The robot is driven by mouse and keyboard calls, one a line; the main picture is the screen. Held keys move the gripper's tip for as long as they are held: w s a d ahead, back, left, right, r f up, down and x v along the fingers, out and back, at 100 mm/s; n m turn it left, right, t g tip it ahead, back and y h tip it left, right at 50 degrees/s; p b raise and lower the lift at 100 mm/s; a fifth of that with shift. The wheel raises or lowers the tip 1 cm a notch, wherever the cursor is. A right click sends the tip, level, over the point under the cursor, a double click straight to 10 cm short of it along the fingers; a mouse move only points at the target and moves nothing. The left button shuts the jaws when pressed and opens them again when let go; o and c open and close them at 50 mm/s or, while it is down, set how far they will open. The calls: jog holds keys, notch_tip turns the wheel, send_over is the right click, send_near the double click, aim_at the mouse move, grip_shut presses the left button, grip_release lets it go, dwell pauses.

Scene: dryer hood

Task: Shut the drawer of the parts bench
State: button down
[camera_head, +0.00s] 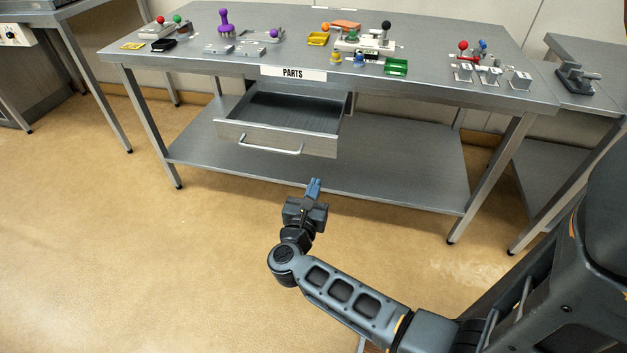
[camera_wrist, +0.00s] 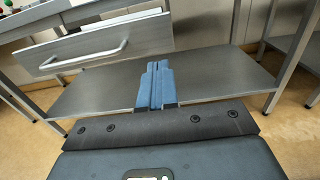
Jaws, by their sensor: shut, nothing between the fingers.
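The parts bench (camera_head: 180,50) is a grey metal table with a "PARTS" label (camera_head: 293,73) on its front edge. Its drawer (camera_head: 278,137) hangs under the top and is pulled out, with its dark inside visible and empty. The drawer has a pale bar handle (camera_head: 270,148). In the wrist view the drawer front (camera_wrist: 105,45) and its handle (camera_wrist: 85,58) are at upper left. My gripper (camera_head: 314,184) is shut and empty, with blue fingers. It is in front of the bench, below and right of the handle in the head view, apart from the drawer. The fingers also show in the wrist view (camera_wrist: 157,68).
A lower shelf (camera_head: 400,185) spans the bench legs under the drawer. Knobs, small trays and fixtures, such as a purple knob (camera_head: 224,20) and a green tray (camera_head: 396,66), stand on top. A side table (camera_head: 585,95) is at right. The floor (camera_head: 120,240) in front is clear.

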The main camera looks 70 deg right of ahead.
jog(key=d, duration=0.8)
jog(key=w+d, duration=0.1)
jog(key=d, duration=0.3)
jog(key=shift+d+p, duration=0.35)
jog(key=shift+d, duration=0.05)
jog(key=b, duration=1.3)
send_near(340, 110)
jog(key=d, duration=0.1)
jog(key=d+r, duration=0.1)
jog(key=d, duration=0.1)
jog(key=d+r, duration=0.1)
jog(key=d, duration=0.1)
jog(key=shift+s+d+r, duration=0.1)
jog(key=shift+s, duration=0.05)
jog(key=shift+d+r, duration=0.1)
jog(key=shift+d, duration=0.5)
jog(key=shift+d+r, duration=0.1)
jog(key=shift+r, duration=0.15)
